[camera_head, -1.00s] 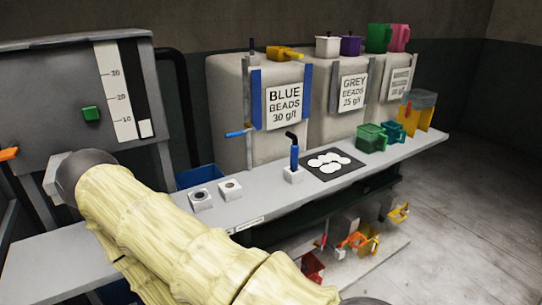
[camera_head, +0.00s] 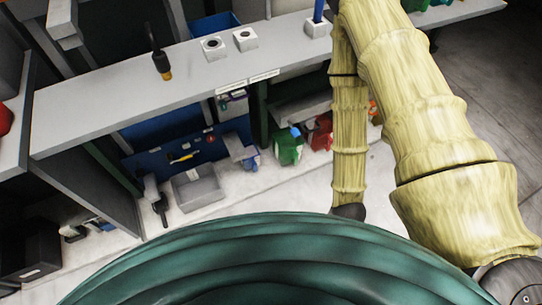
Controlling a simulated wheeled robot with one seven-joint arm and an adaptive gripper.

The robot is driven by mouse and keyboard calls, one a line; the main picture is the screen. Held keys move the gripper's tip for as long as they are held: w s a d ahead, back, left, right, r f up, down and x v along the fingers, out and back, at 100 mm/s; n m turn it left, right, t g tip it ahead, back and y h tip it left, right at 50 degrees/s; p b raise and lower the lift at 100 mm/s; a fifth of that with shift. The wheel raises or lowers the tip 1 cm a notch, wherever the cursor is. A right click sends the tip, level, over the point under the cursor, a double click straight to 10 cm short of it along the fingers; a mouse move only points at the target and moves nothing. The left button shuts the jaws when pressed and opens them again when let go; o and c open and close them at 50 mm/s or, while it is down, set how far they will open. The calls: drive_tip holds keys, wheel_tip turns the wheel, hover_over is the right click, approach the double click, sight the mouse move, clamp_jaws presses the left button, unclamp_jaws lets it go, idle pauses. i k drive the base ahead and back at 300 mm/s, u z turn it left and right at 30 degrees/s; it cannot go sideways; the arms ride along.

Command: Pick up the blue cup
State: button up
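No object in view is clearly the blue cup. A small blue-and-grey item (camera_head: 249,158), too small to make out, is on the low level under the bench, left of a green container (camera_head: 287,150). My gripper is not in view. My yellow-sleeved arm rises at the right, and its thinner part hangs down to a dark joint just above my teal body.
The grey bench (camera_head: 130,90) crosses the view, with a black-handled tool (camera_head: 159,55) and two white blocks on it. Below are a red container (camera_head: 322,132), a grey tray (camera_head: 197,187) and a blue board (camera_head: 160,155). Pale floor lies between bench and me.

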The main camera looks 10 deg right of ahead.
sight(253, 160)
drive_tip(key=z, duration=2.2)
drive_tip(key=k, duration=1.3)
drive_tip(key=u, duration=1.55)
drive_tip(key=i, duration=1)
